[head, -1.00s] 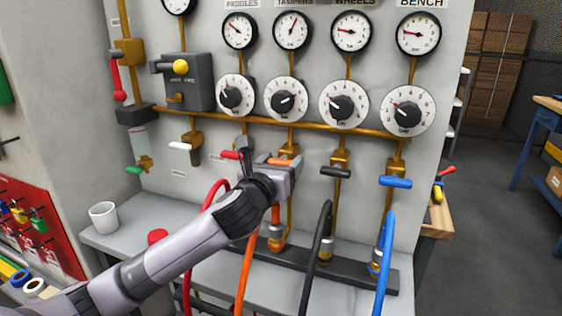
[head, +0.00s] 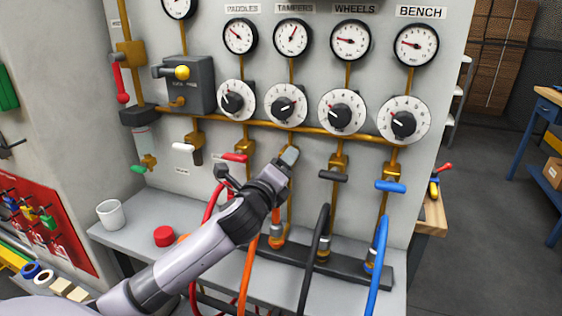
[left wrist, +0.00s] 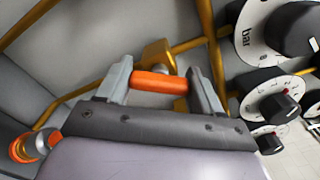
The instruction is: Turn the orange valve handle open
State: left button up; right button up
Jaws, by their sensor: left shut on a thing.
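The orange valve handle (left wrist: 160,83) shows in the left wrist view as a short bar in front of a brass valve body (left wrist: 158,55). My left gripper (left wrist: 158,76) is shut on it, with one finger at each end of the bar. In the head view my left gripper (head: 287,158) is at the second valve from the left in the row of four under the gauges. There the gripper and wrist hide the orange handle. My right gripper is in neither view.
A red handle (head: 234,157) is close to my gripper's left. A black handle (head: 332,176) and a blue handle (head: 391,187) are to its right. Dials and a brass pipe (head: 320,131) run above. Red, orange (head: 247,275), black and blue hoses hang below.

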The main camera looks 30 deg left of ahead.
pick_arm(q)
jog(key=n+p, duration=0.1)
jog(key=n, duration=0.2)
jog(key=shift+r+n, duration=0.1)
jog(key=shift+n, duration=0.3)
jog(key=shift+a+n+p, duration=0.1)
jog(key=shift+n+p, duration=0.25)
jog(key=shift+n, duration=1.35)
jog(key=o, duration=1)
jog(key=shift+o, duration=0.2)
jog(key=v, duration=0.7)
jog(key=shift+b, duration=0.35)
